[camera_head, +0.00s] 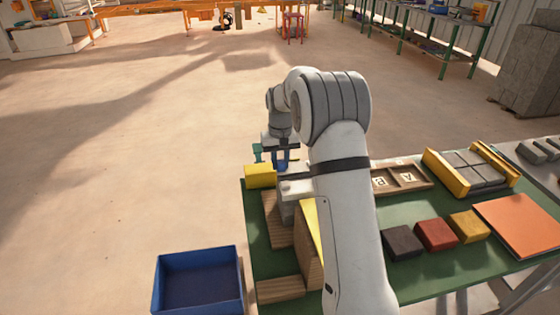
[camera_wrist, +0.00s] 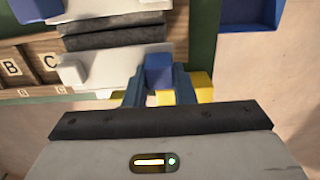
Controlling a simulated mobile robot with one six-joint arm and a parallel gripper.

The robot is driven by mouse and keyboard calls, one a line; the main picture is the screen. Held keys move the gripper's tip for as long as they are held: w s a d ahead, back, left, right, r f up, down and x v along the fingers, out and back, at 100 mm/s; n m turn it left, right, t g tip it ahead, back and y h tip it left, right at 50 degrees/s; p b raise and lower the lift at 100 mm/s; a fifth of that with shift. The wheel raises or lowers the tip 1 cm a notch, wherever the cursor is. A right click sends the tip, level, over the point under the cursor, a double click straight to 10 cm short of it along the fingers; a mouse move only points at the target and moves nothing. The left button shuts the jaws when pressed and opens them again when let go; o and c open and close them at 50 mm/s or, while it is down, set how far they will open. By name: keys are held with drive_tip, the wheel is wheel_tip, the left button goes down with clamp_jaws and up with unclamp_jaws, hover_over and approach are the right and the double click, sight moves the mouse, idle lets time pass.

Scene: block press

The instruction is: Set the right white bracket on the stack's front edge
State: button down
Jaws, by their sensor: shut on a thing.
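My gripper (camera_wrist: 158,88) is shut on the blue grip block (camera_wrist: 158,70) of a white bracket (camera_wrist: 95,72). In the wrist view this bracket lies along the lower side of the dark grey stack (camera_wrist: 115,32); whether it bears on the stack I cannot tell. A second white bracket (camera_wrist: 110,8) lies along the stack's opposite side, with a blue block (camera_wrist: 36,8) at its left end. In the head view my gripper (camera_head: 281,165) is at the table's far left corner, and my arm hides much of the stack (camera_head: 288,212).
A yellow block (camera_head: 260,176) stands close beside my gripper. A wooden lettered tray (camera_head: 408,172), a yellow-sided fixture (camera_head: 447,174) and coloured blocks (camera_head: 436,234) stand on the green table (camera_head: 430,275). A blue bin (camera_head: 200,250) is left of the table.

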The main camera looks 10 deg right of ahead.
drive_tip(key=shift+f, duration=0.25)
drive_tip(key=c, duration=1.1)
unclamp_jaws()
wheel_tip(320, 180, up, 8)
drive_tip(key=shift+f+b, duration=0.25)
drive_tip(key=shift+b, duration=0.25)
drive_tip(key=s+r+t, duration=0.1)
drive_tip(key=s+r, duration=0.3)
drive_tip(key=s, duration=0.9)
drive_tip(key=s+r+t, duration=0.1)
drive_tip(key=s+r, duration=0.2)
drive_tip(key=s, duration=1)
drive_tip(key=shift+t, duration=0.5)
drive_tip(key=s+f, duration=0.1)
drive_tip(key=s, duration=0.2)
drive_tip(key=s+f, duration=0.1)
drive_tip(key=s, duration=0.3)
drive_tip(key=s+f, duration=0.2)
drive_tip(key=s, duration=0.2)
